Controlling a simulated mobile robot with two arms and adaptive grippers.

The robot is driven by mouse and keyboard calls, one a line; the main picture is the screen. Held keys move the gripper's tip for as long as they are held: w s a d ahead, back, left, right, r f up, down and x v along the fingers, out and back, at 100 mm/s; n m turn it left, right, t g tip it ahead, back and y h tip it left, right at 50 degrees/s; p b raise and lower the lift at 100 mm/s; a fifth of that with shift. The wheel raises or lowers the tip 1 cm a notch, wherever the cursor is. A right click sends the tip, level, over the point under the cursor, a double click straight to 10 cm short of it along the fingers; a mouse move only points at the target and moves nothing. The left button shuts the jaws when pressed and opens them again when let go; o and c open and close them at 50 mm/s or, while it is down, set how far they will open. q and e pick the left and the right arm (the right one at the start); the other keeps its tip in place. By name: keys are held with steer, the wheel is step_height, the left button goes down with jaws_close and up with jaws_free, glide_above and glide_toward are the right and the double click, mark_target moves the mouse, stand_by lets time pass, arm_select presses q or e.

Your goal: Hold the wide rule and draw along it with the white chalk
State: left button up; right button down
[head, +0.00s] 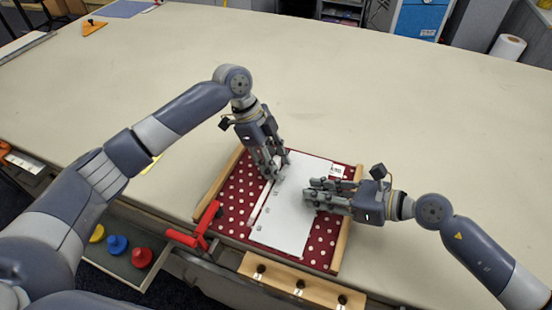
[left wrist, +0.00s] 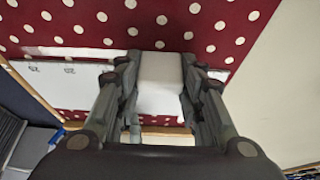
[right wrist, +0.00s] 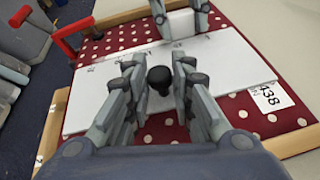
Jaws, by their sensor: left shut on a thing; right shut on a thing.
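The wide rule is a broad white plate (head: 290,225) with small marks, lying on a red dotted cloth (head: 325,248). It also shows in the right wrist view (right wrist: 225,58). My right gripper (head: 308,192) is shut on the rule's black knob (right wrist: 160,80). My left gripper (head: 275,172) is shut on the white chalk (left wrist: 160,80), a pale block that also shows in the right wrist view (right wrist: 177,25). The chalk is beside the rule's left long edge in the head view. Its tip is hidden, so contact with the cloth cannot be told.
Wooden bars flank the cloth; one is on the right (head: 347,228). A red clamp (head: 200,228) stands at the lower left.

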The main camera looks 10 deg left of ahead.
mark_target(270, 194)
arm_select(q)
steer(key=shift+s+a+f, duration=0.1)
steer(key=shift+s, duration=0.3)
steer(key=shift+s, duration=0.15)
steer(key=shift+s+a, duration=0.1)
steer(key=shift+s, duration=0.1)
steer(key=shift+s+a, duration=0.1)
steer(key=shift+s, duration=0.6)
steer(key=shift+s, duration=0.1)
steer(key=shift+s+a+r, duration=0.15)
steer(key=shift+s+r, duration=0.05)
steer(key=shift+s, duration=0.65)
steer(key=shift+s, duration=0.1)
steer(key=shift+s+a, duration=0.15)
steer(key=shift+s, duration=0.7)
steer(key=shift+s, duration=0.1)
